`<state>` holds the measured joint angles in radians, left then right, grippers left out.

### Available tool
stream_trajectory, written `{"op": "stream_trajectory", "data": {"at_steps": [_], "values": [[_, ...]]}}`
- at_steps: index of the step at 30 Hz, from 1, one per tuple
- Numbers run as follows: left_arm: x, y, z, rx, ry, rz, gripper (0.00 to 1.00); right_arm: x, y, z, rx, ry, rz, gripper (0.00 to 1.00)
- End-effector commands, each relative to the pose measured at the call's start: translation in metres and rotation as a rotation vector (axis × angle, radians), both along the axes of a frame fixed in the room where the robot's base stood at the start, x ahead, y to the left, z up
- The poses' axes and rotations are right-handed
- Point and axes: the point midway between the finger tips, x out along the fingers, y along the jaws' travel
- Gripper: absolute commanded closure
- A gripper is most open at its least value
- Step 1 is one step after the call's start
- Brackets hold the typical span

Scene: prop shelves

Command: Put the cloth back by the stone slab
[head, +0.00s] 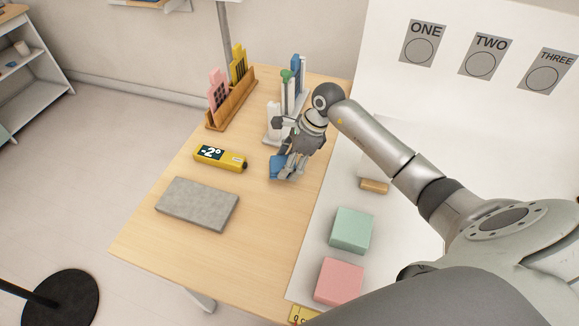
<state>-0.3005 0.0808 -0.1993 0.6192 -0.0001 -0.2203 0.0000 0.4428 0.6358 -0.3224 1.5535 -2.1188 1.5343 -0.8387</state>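The stone slab (197,204) is a flat grey block lying on the wooden table. The cloth (277,167) appears as a small blue piece to the right of the slab, partly hidden by my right gripper. My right gripper (288,172) reaches down from the upper right, with its fingertips at the cloth. Whether the fingers are closed on the cloth, and whether it rests on the table, I cannot tell. My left gripper is out of view.
A yellow device (219,158) reading "-2°" lies between slab and cloth. Behind stand a wooden rack (231,105) with pink and yellow pieces and a white stand (274,125). Green (351,230) and pink (338,281) blocks sit on the right. Table in front of the slab is clear.

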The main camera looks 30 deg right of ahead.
Motion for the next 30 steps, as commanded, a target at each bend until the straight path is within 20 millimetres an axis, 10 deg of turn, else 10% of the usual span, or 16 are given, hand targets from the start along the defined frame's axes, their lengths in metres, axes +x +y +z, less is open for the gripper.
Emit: {"op": "stream_trajectory", "data": {"at_steps": [22, 24, 30], "values": [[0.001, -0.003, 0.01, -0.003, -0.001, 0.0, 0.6, 0.004, -0.005, -0.042, -0.002, 0.001, 0.001, 0.62], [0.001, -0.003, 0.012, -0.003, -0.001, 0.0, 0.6, 0.004, -0.004, -0.04, -0.002, 0.001, 0.001, 0.35], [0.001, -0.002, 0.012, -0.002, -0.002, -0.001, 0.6, 0.004, -0.004, -0.04, -0.002, 0.001, 0.001, 0.21]]}}
